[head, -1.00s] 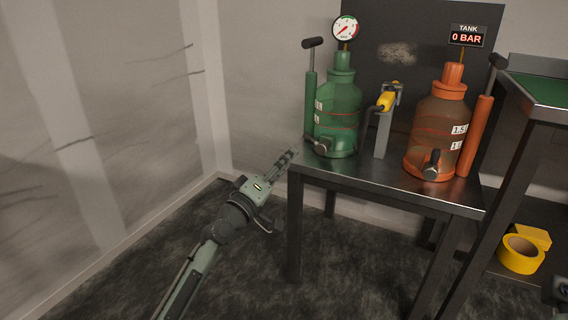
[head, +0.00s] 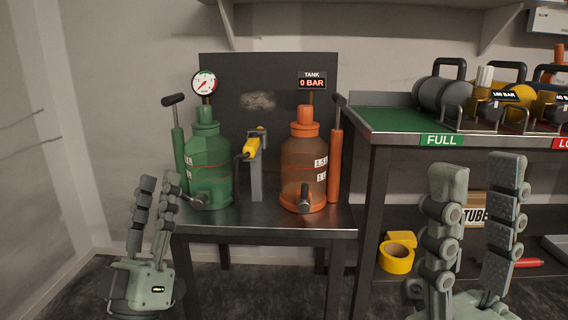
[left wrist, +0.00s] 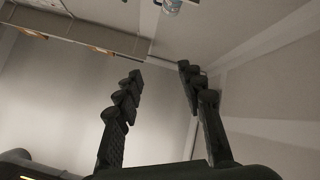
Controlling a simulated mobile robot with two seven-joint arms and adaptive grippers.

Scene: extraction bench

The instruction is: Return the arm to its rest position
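My left gripper (head: 158,192) points upward at the lower left in the head view, in front of the left end of the small metal table (head: 270,222). Its two fingers stand a little apart with nothing between them. In the left wrist view the same fingers (left wrist: 158,85) are spread and empty, with wall and ceiling behind. My right gripper (head: 478,185) points upward at the lower right in the head view, in front of the workbench. Its fingers are apart and hold nothing.
The small table bears a green tank (head: 208,165) with a gauge (head: 204,83), a yellow-handled nozzle (head: 252,146) on a stand, and an orange tank (head: 304,165) under a "0 BAR" display (head: 312,81). The green-topped bench (head: 385,120) holds cylinders. Yellow tape (head: 396,258) lies below.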

